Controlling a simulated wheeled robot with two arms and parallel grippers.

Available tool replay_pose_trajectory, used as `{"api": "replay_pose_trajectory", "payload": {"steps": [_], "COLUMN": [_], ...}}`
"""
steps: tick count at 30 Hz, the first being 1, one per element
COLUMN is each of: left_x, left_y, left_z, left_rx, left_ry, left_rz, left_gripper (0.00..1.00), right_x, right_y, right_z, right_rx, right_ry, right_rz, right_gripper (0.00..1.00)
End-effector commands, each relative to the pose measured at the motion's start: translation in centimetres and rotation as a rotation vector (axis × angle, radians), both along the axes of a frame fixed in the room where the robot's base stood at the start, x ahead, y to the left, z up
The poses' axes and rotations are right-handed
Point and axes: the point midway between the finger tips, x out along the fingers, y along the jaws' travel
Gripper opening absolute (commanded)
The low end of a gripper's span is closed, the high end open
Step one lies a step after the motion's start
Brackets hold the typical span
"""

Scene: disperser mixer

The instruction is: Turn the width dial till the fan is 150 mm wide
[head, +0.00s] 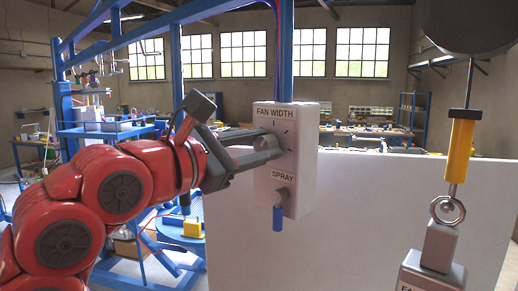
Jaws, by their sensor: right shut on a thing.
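The control box (303,180) is white and hangs on a blue post, with a "FAN WIDTH" label at the top and a "SPRAY" label lower down. The width dial (266,142) is a grey round knob on its face, with tick marks around it, partly hidden by my gripper. My right gripper (262,148), on the red arm from the left, is shut on the width dial. The dial's setting cannot be read. A blue-tipped spray lever (278,215) sits below. No fan width in mm is readable. My left gripper is not in view.
A large white panel (400,215) stands behind the box. At the right, a yellow-sleeved rod (459,150) with a ring hangs over a grey block (438,247) and a partly cut-off labelled box (430,277). A blue frame (68,110) stands at the left.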

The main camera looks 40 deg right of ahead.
Motion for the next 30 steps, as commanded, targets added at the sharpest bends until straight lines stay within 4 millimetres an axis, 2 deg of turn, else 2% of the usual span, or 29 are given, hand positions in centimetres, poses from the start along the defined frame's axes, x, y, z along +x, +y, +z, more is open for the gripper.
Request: {"api": "replay_pose_trajectory", "payload": {"steps": [12, 28, 29, 30], "left_x": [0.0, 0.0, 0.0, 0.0], "left_y": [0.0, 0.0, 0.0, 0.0], "left_z": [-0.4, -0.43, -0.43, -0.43], "left_rx": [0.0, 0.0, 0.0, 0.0], "left_ry": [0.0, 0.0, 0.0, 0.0], "left_rz": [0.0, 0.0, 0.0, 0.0], "left_gripper": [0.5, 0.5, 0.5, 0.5], "right_x": [-0.04, -0.05, -0.05, -0.05], "right_y": [0.03, 0.02, 0.02, 0.02], "right_z": [0.01, 0.01, 0.01, 0.01], "right_rx": [0.031, 0.037, 0.036, 0.037], "right_ry": [-0.179, -0.202, -0.202, -0.202], "right_rz": [0.001, 0.001, 0.002, 0.001], "right_gripper": [0.0, 0.0, 0.43, 0.5]}}
